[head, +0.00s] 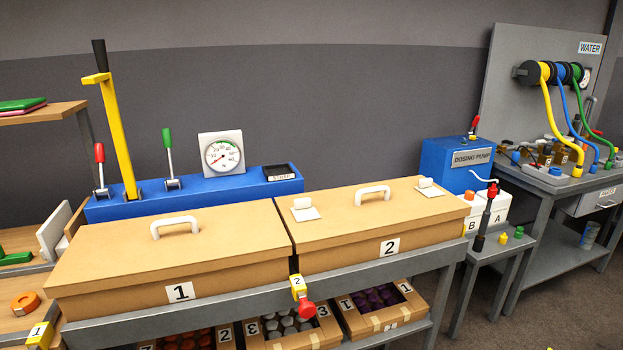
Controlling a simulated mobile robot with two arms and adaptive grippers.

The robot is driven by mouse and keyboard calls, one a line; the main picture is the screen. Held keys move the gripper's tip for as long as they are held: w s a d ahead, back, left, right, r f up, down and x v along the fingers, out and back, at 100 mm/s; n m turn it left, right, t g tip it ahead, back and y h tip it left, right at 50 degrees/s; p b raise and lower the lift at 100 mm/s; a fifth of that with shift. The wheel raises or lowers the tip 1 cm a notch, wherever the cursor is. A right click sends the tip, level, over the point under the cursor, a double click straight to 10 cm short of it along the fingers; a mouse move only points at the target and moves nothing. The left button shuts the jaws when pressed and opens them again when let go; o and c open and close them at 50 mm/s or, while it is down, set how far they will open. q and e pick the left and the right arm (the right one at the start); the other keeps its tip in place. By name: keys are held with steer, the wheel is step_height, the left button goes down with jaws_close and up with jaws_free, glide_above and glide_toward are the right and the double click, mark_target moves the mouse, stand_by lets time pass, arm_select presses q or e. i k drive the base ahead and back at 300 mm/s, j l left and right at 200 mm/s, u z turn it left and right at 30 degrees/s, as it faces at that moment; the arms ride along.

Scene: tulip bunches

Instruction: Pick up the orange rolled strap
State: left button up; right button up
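The orange rolled strap (25,303) appears to be the small orange roll with a dark centre at the lower left of the head view. It lies on a light wooden surface (14,324), left of the box lid marked 1. A yellow tag (40,335) marked 1 is just below and to the right of it, apart from it in the picture. Neither of my grippers is in view.
Two lidded wooden boxes, 1 (230,245) and 2 (340,212), fill the middle bench. A green object (16,258) and upright boards (55,230) are behind the roll. A shelf (40,113) overhangs at upper left. Open crates (290,341) sit below the bench.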

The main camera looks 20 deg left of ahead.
mark_target(23, 305)
steer(key=k+j, duration=0.15)
steer(key=j, duration=0.3)
steer(key=k+j+z, duration=0.1)
steer(key=j, duration=0.35)
steer(key=k+j, duration=0.25)
steer(key=j, duration=0.15)
steer(key=k+j+z, duration=0.1)
steer(key=j, duration=0.35)
steer(key=k+j, duration=0.3)
steer(key=k+j+z, duration=0.1)
steer(key=j, duration=0.4)
steer(key=k+j, duration=0.3)
steer(key=j, duration=0.45)
steer(key=i, duration=0.35)
steer(key=z, duration=0.05)
